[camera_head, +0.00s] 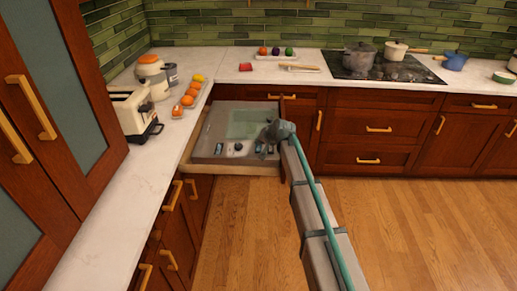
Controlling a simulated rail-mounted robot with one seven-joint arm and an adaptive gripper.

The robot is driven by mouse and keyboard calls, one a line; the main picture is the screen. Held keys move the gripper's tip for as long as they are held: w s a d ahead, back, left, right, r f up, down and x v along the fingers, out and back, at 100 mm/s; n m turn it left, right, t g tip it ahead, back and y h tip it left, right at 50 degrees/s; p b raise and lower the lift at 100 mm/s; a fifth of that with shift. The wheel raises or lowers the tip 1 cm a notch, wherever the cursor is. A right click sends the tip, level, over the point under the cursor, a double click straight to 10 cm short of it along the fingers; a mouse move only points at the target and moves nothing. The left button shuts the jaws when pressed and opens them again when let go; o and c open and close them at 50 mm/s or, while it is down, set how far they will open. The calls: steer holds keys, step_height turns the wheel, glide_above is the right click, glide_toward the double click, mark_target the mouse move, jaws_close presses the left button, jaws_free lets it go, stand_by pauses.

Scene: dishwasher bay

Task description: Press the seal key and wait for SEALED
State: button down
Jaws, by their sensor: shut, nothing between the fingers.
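A grey machine with a pale greenish panel (243,124) sits in an open drawer (200,176) under the corner of the counter. A row of small dark and light controls (238,147) runs along its front part. I cannot tell which is the seal key, and no word SEALED is readable. My gripper (265,145) is over the right side of the machine, close to the controls at that end. Its fingers are small in the picture; they are shut and empty. I cannot tell whether they touch a key. My gripper and arm hide the machine's right edge.
A toaster (133,112), a juicer (152,75) and several oranges (187,100) stand on the left counter (135,190). Pots (359,57) stand on the cooktop (385,70) at the back. A tall cabinet (75,80) fills the left. The wooden floor (420,235) is clear.

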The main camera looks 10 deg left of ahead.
mark_target(259, 148)
steer(key=shift+f, duration=0.15)
steer(key=shift+f+b, duration=0.3)
steer(key=shift+f+b, duration=0.3)
steer(key=shift+f, duration=0.1)
stand_by(0.9)
steer(key=shift+r+p, duration=0.35)
steer(key=shift+r, duration=0.5)
steer(key=shift+r+p, duration=1)
steer(key=shift+r, duration=1.55)
